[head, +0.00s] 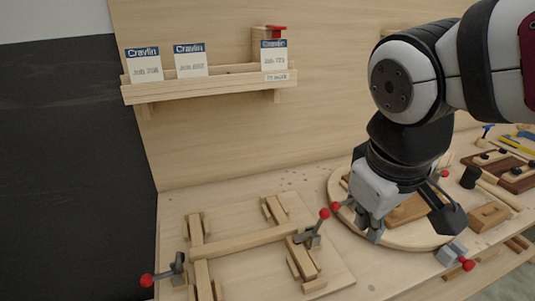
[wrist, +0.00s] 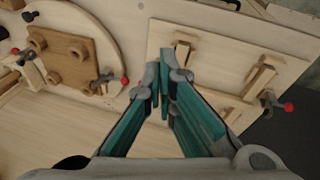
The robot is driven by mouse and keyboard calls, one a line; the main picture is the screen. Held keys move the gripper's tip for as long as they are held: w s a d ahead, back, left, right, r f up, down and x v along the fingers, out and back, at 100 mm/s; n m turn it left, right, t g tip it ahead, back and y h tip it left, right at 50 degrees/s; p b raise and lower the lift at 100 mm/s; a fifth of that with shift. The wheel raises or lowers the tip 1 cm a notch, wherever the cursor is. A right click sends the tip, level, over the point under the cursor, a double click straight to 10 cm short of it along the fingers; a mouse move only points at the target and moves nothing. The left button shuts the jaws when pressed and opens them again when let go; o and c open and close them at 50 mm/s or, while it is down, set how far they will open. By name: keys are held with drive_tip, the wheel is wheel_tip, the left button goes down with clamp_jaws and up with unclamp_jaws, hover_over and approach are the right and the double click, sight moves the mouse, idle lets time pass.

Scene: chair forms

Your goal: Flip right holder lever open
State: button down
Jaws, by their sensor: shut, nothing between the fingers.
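The right holder lever (head: 320,224), grey with a red ball knob, stands tilted up on the right side of the wooden frame jig (head: 250,238) in the head view. The left holder lever (head: 160,276) has its red knob low and to the left; it also shows at the right of the wrist view (wrist: 280,105). My gripper (head: 372,236) is to the right of the right lever, over the edge of the round board, apart from the lever. In the wrist view its fingers (wrist: 165,95) are together and empty. They seem to hide the right lever there.
The round wooden board (head: 345,190) with more red-knobbed clamps (wrist: 124,82) lies to the right of the jig. A wall shelf (head: 205,88) holds several cards. Wooden parts and tools (head: 505,170) lie far right. Bare bench (head: 240,190) lies behind the jig.

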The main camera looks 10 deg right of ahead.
drive_tip(key=w+a+f+n+t+h, duration=0.1)
drive_tip(key=w+a+f+n+h, duration=0.6)
drive_tip(key=w+a+f+n, duration=0.7)
drive_tip(key=w+n, duration=0.1)
drive_tip(key=n, duration=0.3)
drive_tip(key=shift+f+n+t+h+b, duration=0.3)
drive_tip(key=shift+f+h, duration=0.05)
drive_tip(key=shift+h, duration=0.05)
drive_tip(key=shift+d, duration=0.15)
approach(306, 236)
drive_tip(key=d, duration=0.1)
drive_tip(key=w+d, duration=0.1)
drive_tip(key=d+p, duration=0.1)
drive_tip(key=shift+w+d+f, duration=0.15)
drive_tip(key=shift+w+f, duration=0.05)
drive_tip(key=shift+f, duration=0.1)
drive_tip(key=shift+w+d+r+p, duration=0.15)
drive_tip(key=shift+w+d, duration=0.1)
drive_tip(key=shift+d, duration=0.3)
drive_tip(key=shift+w+d+r+p, duration=0.1)
drive_tip(key=shift+w+d+p, duration=0.1)
drive_tip(key=shift+d, duration=0.35)
drive_tip(key=shift+w+d+r, duration=0.1)
drive_tip(key=shift+w+d, duration=0.3)
drive_tip(key=shift+d, duration=0.3)
drive_tip(key=shift+w+d, duration=0.1)
drive_tip(key=shift+d, duration=0.05)
